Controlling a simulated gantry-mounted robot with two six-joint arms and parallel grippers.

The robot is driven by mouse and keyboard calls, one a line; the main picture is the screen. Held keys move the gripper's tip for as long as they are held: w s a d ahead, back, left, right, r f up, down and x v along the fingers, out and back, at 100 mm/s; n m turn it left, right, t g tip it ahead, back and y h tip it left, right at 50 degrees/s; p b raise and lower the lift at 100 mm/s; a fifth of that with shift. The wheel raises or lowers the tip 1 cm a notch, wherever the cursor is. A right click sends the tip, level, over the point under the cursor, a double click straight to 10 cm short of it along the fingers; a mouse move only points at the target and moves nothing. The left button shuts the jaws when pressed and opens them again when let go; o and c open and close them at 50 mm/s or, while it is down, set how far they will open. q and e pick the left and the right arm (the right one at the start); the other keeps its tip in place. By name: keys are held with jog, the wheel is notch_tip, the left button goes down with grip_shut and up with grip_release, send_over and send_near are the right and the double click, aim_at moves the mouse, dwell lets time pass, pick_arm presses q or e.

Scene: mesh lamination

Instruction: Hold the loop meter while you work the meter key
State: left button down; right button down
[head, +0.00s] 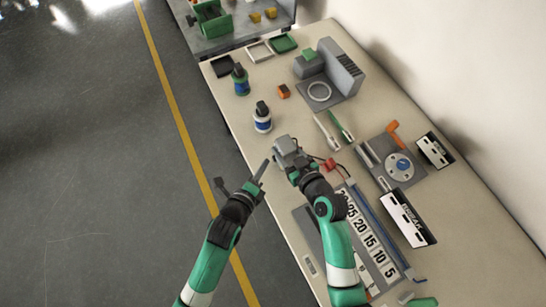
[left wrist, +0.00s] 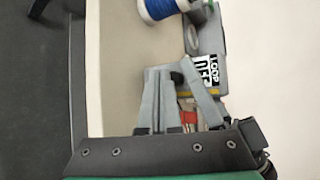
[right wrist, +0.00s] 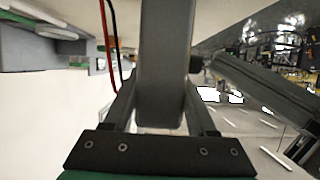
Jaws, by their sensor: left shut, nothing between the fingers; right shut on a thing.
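The grey loop meter (head: 285,148) is held by my right gripper (head: 295,172) near the table's left edge. In the right wrist view the meter's dark body (right wrist: 163,65) stands between the fingers. My left gripper (head: 262,170) is shut and empty, just left of the meter and apart from it. In the left wrist view the meter's display (left wrist: 208,72) reads "LOOP OFF", beyond the left fingers. A small black knob (right wrist: 196,64) sits on the meter's side; I cannot tell for sure that it is the meter key.
A numbered board (head: 362,230) lies near my right arm. A red lead (right wrist: 113,40) hangs beside the meter. Open floor (head: 100,190) is on the left.

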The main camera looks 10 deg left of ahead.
pick_arm(q)
jog(key=shift+w+d, duration=0.15)
jog(key=shift+d, duration=0.1)
jog(key=shift+w+d, duration=0.3)
jog(key=shift+d, duration=0.15)
dwell(0.9)
jog(key=shift+a, duration=0.1)
jog(key=shift+s+a, duration=0.5)
jog(key=shift+a, duration=0.2)
jog(key=s+a, duration=0.2)
jog(key=a, duration=0.2)
jog(key=shift+s+a, duration=0.1)
jog(key=shift+s, duration=0.3)
dwell(0.4)
pick_arm(e)
jog(key=shift+c, duration=0.6)
grip_release()
